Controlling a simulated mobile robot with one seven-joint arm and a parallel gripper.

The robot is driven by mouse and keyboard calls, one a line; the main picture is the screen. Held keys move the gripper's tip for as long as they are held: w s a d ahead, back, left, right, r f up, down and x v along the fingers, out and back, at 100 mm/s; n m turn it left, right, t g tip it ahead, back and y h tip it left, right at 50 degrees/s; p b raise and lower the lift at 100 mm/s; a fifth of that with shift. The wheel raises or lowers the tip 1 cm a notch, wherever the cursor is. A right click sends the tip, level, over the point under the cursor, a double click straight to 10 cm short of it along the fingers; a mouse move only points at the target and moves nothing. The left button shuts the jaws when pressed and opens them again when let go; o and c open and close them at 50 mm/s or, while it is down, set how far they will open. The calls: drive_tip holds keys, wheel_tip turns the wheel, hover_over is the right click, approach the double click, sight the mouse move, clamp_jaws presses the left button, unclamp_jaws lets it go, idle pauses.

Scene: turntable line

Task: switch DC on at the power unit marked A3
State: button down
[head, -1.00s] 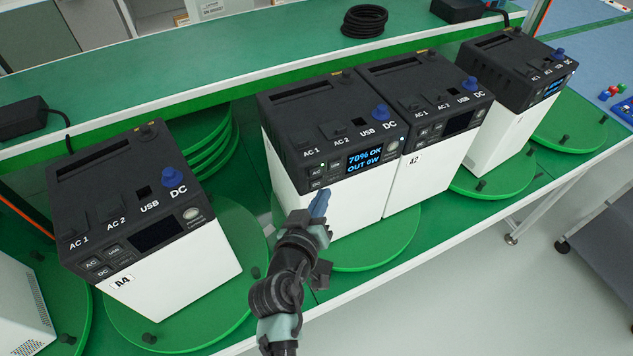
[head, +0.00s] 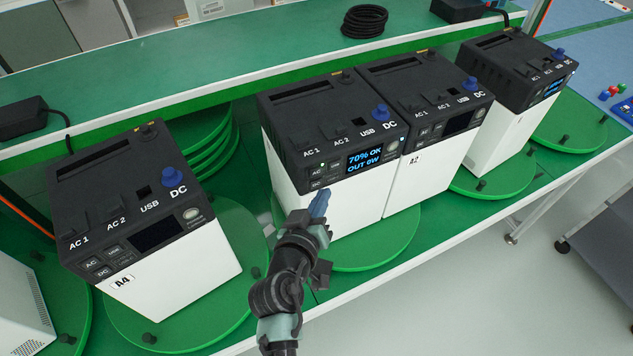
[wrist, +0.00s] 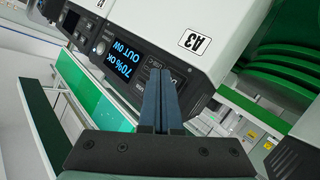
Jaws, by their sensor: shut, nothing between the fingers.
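The power unit marked A3 (head: 350,200) is the white box with a black top in the middle of the head view. Its A3 label (wrist: 194,42) shows in the wrist view. Its display (head: 364,159) is lit and reads 70% OK and, in the wrist view, OUT 0W. A DC button (head: 316,183) sits at the lower left of its panel, below the AC button (head: 315,172). My gripper (head: 320,204) is shut and empty, in front of that panel. In the wrist view its blue fingertips (wrist: 160,82) overlap the panel's button area; I cannot tell whether they touch.
Unit A4 (head: 175,285) stands left with a dark display; unit A2 (head: 415,180) stands close beside A3 on the right, also dark. Another unit (head: 507,115) with a lit display stands farther right. They stand on green turntables (head: 375,250). A green shelf (head: 230,60) runs behind.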

drive_tip(key=shift+w, duration=0.1)
drive_tip(key=shift+w+a+b, duration=0.25)
drive_tip(key=shift+w+b, duration=0.05)
drive_tip(key=shift+b, duration=0.05)
drive_tip(key=shift+w+a+b, duration=0.15)
drive_tip(key=shift+w+b, duration=0.15)
idle(0.8)
drive_tip(key=shift+s, duration=0.1)
drive_tip(key=shift+s+d, duration=0.4)
drive_tip(key=shift+s, duration=0.2)
drive_tip(key=shift+s+d+p, duration=0.35)
drive_tip(key=shift+s+d, duration=0.05)
drive_tip(key=shift+s, duration=0.3)
drive_tip(key=shift+s+d+p, duration=0.3)
drive_tip(key=shift+s+d, duration=0.15)
drive_tip(key=shift+s, duration=0.3)
drive_tip(key=shift+s+d+p, duration=0.35)
drive_tip(key=shift+s+d, duration=0.05)
drive_tip(key=shift+s, duration=0.3)
